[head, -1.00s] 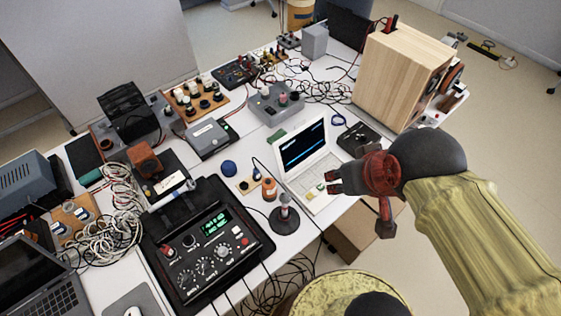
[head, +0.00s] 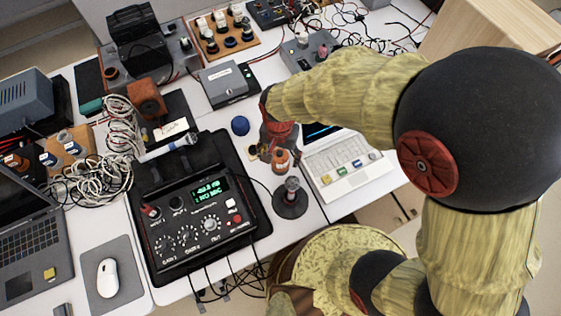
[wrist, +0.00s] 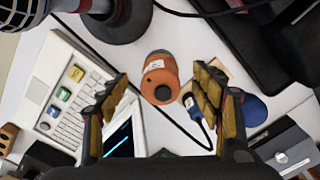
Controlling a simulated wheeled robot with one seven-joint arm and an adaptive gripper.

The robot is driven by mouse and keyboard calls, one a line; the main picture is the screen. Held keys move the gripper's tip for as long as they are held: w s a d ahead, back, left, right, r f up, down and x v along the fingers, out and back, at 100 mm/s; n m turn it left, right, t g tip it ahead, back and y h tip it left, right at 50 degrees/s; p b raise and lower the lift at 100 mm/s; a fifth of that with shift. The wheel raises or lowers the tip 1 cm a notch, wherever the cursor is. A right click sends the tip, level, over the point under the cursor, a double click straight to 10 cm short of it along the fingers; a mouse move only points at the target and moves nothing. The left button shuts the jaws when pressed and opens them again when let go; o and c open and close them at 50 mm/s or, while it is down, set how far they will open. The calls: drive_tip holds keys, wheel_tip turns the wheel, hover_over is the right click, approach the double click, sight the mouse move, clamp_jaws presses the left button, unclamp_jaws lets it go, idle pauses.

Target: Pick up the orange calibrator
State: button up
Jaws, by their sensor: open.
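My gripper (wrist: 160,100) is open, one finger on each side of the calibrator's near side in that view. I cannot tell whether either finger touches it. In the head view my gripper (head: 279,140) is just behind the calibrator and partly hidden by my arm.
A microphone on a round black base (head: 290,198) stands close in front of the calibrator. The white laptop (head: 345,170) is to its right, a blue ball (head: 240,125) to its left. A black meter console (head: 195,220) lies further left. A thin black cable (wrist: 185,128) runs beside the fingers.

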drive_tip(key=f+b, duration=0.1)
drive_tip(key=f, duration=0.1)
drive_tip(key=f+b, duration=0.1)
drive_tip(key=f, duration=0.1)
drive_tip(key=f+b, duration=0.1)
drive_tip(key=f, duration=0.2)
drive_tip(key=shift+w+f, duration=0.1)
drive_tip(key=shift+w, duration=0.3)
drive_tip(key=shift+c, duration=0.4)
drive_tip(key=c, duration=1.4)
